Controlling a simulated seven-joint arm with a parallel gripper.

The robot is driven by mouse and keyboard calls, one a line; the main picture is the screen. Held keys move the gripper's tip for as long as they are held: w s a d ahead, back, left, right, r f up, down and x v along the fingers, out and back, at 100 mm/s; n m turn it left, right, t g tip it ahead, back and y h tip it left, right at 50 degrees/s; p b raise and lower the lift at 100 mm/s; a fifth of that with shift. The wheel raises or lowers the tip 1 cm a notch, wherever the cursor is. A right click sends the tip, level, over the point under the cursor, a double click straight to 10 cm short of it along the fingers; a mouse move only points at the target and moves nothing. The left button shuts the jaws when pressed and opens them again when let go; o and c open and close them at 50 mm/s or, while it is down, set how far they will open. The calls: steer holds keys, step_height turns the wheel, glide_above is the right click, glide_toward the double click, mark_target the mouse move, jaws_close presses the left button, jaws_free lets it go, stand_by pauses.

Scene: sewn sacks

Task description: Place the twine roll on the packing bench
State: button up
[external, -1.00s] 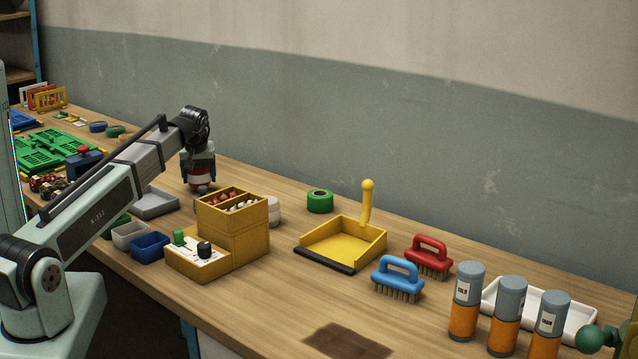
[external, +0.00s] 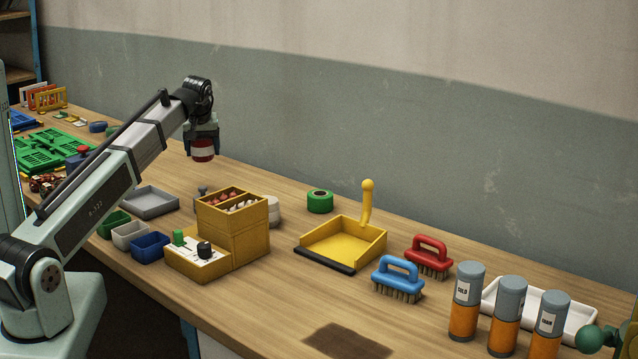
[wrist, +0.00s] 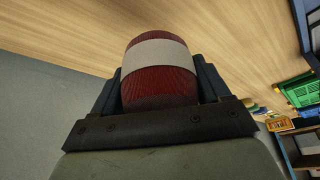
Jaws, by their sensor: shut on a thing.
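The twine roll is red with a pale white band around its middle; it shows in the external view (external: 203,155) and large in the wrist view (wrist: 158,88). My gripper (external: 202,142) is shut on it, with a dark finger on each side, and holds it in the air above the bench. The wrist view shows my gripper (wrist: 158,95) with the roll between its fingers and its lower end hidden by the gripper body. The wooden packing bench (external: 285,285) runs along the wall.
A yellow box unit (external: 232,235) stands near the arm, with a grey tray (external: 150,201) and small bins (external: 151,246) beside it. A green tape roll (external: 320,202), yellow dustpan (external: 342,240), brushes (external: 398,280) and orange canisters (external: 467,300) stand to the right. Bare wood shows between them.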

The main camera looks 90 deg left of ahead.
steer(key=w+d+m+t, duration=0.1)
steer(key=w+d+m, duration=0.1)
steer(key=w+d, duration=0.45)
steer(key=w+d+m, duration=0.1)
steer(key=w+d, duration=0.3)
steer(key=w, duration=0.6)
steer(key=w+d+m+t, duration=0.1)
steer(key=w+d+m, duration=0.2)
steer(key=w+d, duration=1.1)
glide_above(335, 287)
steer(key=d, duration=0.2)
steer(key=shift+n, duration=0.4)
steer(key=shift+s+a+f, duration=0.15)
steer(key=shift+f, duration=2.3)
steer(key=shift+s+a+f, duration=0.1)
steer(key=shift+s+f, duration=0.05)
steer(key=shift+f, duration=2.3)
steer(key=shift+f, duration=0.15)
